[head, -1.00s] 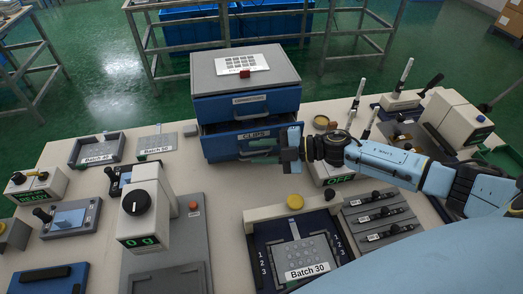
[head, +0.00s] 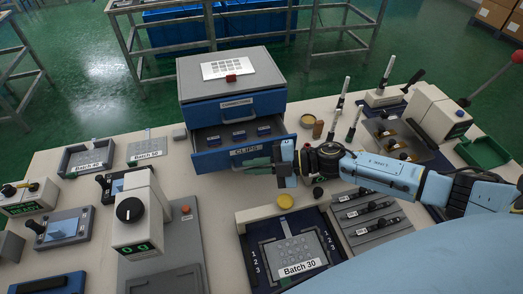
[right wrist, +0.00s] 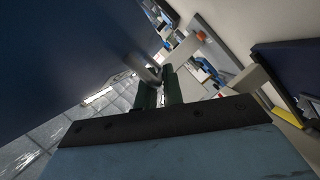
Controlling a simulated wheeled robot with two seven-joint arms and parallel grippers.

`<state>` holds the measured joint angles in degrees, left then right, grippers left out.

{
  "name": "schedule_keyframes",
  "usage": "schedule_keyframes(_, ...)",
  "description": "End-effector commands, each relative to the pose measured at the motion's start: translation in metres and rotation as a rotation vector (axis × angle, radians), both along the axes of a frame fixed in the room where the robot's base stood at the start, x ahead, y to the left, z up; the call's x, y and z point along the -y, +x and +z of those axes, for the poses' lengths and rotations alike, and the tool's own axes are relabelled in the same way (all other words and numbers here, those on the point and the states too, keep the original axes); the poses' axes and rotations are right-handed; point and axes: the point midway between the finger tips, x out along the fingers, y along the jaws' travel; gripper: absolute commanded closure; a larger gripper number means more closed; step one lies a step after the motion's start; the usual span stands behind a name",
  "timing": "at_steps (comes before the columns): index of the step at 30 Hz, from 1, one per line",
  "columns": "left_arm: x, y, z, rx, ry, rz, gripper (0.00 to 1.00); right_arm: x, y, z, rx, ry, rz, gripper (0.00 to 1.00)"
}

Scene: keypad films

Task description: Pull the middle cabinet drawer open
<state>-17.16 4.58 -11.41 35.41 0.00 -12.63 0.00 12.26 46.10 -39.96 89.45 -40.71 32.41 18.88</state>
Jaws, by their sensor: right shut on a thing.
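The blue cabinet (head: 222,108) with a grey top stands at the back middle of the table. Its upper drawer, labelled connectors, is closed. The drawer below it, labelled CLIPS (head: 210,161), is pulled out, with several small blue items (head: 238,136) inside. My right gripper (head: 260,164) is at the front of the CLIPS drawer, shut on its handle, which the fingers largely hide in the head view. In the right wrist view the dark green fingers (right wrist: 160,92) close together beside a pale bar (right wrist: 150,76). My left gripper is not in view.
A Batch 30 tray (head: 245,262), a yellow button (head: 285,201) and a rack of dark-handled tools (head: 365,214) lie in front of the drawer. A scale with a black knob (head: 130,210) stands front left. A green bin (head: 482,152) sits far right.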

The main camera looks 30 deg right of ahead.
Motion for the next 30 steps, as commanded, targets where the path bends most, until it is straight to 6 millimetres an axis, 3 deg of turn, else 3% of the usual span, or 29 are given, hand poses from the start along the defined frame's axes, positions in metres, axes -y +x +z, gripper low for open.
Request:
schedule_keyframes(9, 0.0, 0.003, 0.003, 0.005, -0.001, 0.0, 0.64, -0.007, -0.002, 0.0, 0.002, -0.003, 0.012, 1.0)
schedule_keyframes(10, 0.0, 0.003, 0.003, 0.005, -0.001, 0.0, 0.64, -0.007, -0.002, 0.0, 0.002, -0.003, 0.012, 0.89)
schedule_keyframes(15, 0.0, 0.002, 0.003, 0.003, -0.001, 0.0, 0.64, -0.006, -0.003, 0.0, 0.002, -0.003, 0.01, 0.69)
schedule_keyframes(24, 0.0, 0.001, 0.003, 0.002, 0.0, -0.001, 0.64, -0.004, -0.004, 0.0, 0.001, -0.002, 0.01, 0.69)
schedule_keyframes(30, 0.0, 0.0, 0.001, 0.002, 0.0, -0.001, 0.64, 0.019, -0.017, 0.005, 0.0, -0.006, 0.009, 0.69)
